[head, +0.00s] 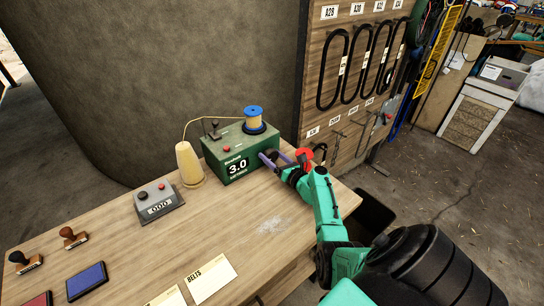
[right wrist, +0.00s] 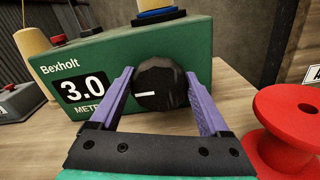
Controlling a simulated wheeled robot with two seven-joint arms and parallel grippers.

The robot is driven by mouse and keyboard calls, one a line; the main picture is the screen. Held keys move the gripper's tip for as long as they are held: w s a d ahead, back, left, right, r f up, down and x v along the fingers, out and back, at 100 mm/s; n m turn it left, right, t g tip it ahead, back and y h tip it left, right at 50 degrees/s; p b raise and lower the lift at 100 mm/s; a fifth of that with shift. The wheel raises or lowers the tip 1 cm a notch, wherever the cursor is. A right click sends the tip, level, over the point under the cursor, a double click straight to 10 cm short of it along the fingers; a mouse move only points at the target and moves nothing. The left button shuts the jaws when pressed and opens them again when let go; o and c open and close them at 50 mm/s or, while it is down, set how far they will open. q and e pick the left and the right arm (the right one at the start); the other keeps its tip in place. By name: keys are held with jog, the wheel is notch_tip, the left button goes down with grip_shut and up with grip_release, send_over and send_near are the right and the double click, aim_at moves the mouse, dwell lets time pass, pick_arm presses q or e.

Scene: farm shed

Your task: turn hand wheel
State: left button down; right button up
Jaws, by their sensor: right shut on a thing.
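The green Bexholt box (head: 214,150) stands at the back right of the wooden table. Its white-on-black display reads 3.0. It also shows in the right wrist view (right wrist: 120,60). A round black hand wheel (right wrist: 160,84), like a knob with a white line, is on the box's front face. The line points left and lies nearly level. My right gripper (head: 271,158) reaches in from the right, its purple fingers on both sides of the wheel, shut on it. In the head view the fingers partly hide the wheel. My left gripper is not in view.
A red spool (right wrist: 285,125) stands close right of my right gripper. A blue spool (head: 254,118) sits on the box. A cream cone (head: 188,165) and grey counter (head: 158,202) are to its left. Stamps, ink pads and cards lie nearer; a belt pegboard (head: 340,120) stands behind right.

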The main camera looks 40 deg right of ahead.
jog(key=o, duration=1.2)
jog(key=s, duration=1.4)
jog(key=shift+s+a, duration=0.15)
jog(key=shift+s, duration=0.15)
